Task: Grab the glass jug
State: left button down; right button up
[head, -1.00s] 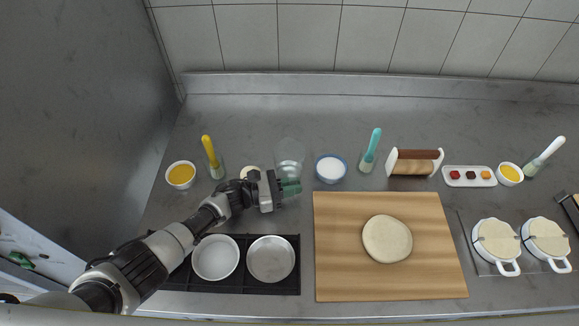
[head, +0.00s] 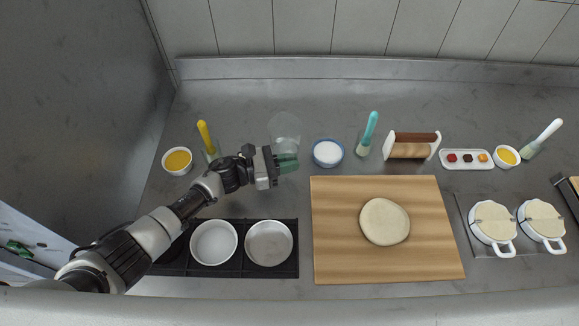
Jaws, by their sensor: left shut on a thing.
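The glass jug (head: 285,128) is clear and faint against the grey worktop, left of the blue-rimmed bowl. My left gripper (head: 287,162), with green fingertips, is shut on the jug at its near side. The fingers hide the jug's near lower part. The jug looks slightly raised off the worktop, though its base is hard to make out. My right gripper is not in view.
A blue-rimmed bowl of white contents (head: 328,153) stands close right of the jug. A yellow-handled brush (head: 204,136) stands to the left. A wooden board (head: 335,262) with dough (head: 385,222) and a dark tray (head: 287,222) with round tins lie in front.

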pick_arm(q)
jog(key=d+r+b, duration=0.3)
jog(key=d+r, duration=0.4)
jog(key=d, duration=0.4)
jog(key=shift+s+d+r, duration=0.2)
jog(key=shift+s+d, duration=0.1)
jog(key=shift+s, duration=0.05)
dwell(1.5)
